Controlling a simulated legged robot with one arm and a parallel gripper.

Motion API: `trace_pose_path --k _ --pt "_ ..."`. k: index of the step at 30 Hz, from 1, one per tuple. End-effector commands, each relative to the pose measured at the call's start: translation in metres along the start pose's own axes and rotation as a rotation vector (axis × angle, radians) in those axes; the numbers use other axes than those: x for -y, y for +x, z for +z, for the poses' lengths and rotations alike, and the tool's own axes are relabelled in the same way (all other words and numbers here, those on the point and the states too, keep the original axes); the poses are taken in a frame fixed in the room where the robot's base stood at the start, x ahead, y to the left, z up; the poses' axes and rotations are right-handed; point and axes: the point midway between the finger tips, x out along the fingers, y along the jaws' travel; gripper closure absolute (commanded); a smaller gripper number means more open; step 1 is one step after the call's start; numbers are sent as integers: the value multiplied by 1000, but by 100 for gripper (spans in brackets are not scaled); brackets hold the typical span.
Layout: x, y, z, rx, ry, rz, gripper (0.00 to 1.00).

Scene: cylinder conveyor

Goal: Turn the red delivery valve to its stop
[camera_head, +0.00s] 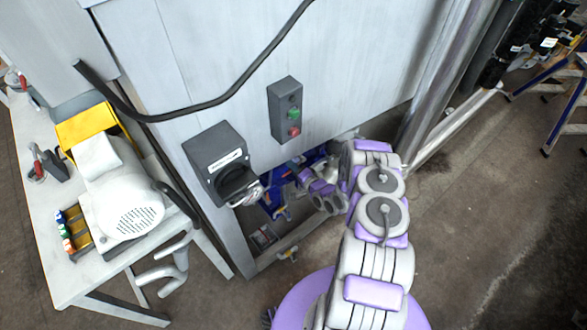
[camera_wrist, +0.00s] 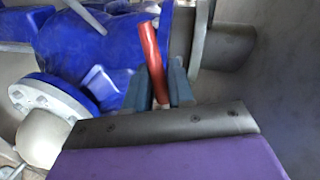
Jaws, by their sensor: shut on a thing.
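The red valve handle (camera_wrist: 151,50) shows in the wrist view as a red bar, standing nearly upright and leaning slightly to the left. My gripper (camera_wrist: 160,82) has its two fingers on either side of the handle's lower part and is shut on it. Behind the handle is a blue valve body (camera_wrist: 88,45) with a round grey flange (camera_wrist: 52,100) at the left. In the head view my arm reaches into the opening under the grey cabinet, where part of the blue pipework (camera_head: 278,184) shows. The red handle cannot be made out there.
The grey cabinet (camera_head: 330,60) carries a button box (camera_head: 286,109) and a black rotary switch (camera_head: 234,180). A black cable (camera_head: 205,104) hangs across its front. A white bench (camera_head: 68,280) with a white machine (camera_head: 122,205) stands at the left.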

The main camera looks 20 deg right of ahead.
Motion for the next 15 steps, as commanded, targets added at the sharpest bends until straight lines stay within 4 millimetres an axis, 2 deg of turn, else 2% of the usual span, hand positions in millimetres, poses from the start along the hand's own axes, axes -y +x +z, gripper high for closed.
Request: trace_pose_path --k 6,15 --pt "6 -2 -4 17 120 -1 100" --pt "10 -2 -4 33 197 -2 100"
